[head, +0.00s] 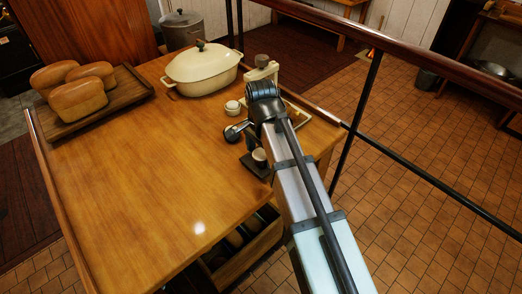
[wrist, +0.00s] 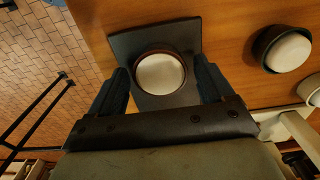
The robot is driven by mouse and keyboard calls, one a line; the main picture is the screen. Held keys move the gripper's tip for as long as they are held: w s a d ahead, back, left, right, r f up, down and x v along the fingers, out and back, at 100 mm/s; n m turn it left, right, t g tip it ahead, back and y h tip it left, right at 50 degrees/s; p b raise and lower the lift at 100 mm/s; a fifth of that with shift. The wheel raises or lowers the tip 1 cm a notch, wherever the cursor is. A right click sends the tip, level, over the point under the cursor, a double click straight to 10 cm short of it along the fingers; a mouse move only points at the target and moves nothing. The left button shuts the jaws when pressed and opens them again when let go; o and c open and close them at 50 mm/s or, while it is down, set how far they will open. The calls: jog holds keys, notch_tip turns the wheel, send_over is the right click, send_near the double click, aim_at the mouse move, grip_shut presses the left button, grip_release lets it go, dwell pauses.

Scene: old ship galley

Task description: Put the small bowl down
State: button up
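The small bowl (wrist: 160,73) has a dark rim and a pale inside. In the wrist view it is upright over a dark square mat (wrist: 127,46), between the two fingers of my gripper (wrist: 160,80). The fingers lie close on both sides of it; dark on dark hides whether they touch. In the head view the small bowl (head: 260,157) shows just left of my arm, at the dark mat (head: 250,168) near the table's edge. It looks at or very near the mat; the contact is not clear. My fingers cannot be made out in the head view.
On the wooden table (head: 150,170) are a cream lidded casserole (head: 202,70) and a board (head: 125,99) with loaves. The table's left and middle are clear. A dark railing (head: 430,175) runs beyond the right side.

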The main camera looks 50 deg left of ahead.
aim_at(261, 153)
jog(key=shift+o, duration=0.5)
jog(key=shift+r, duration=0.1)
notch_tip(261, 153, up, 12)
dwell(0.4)
dwell(0.5)
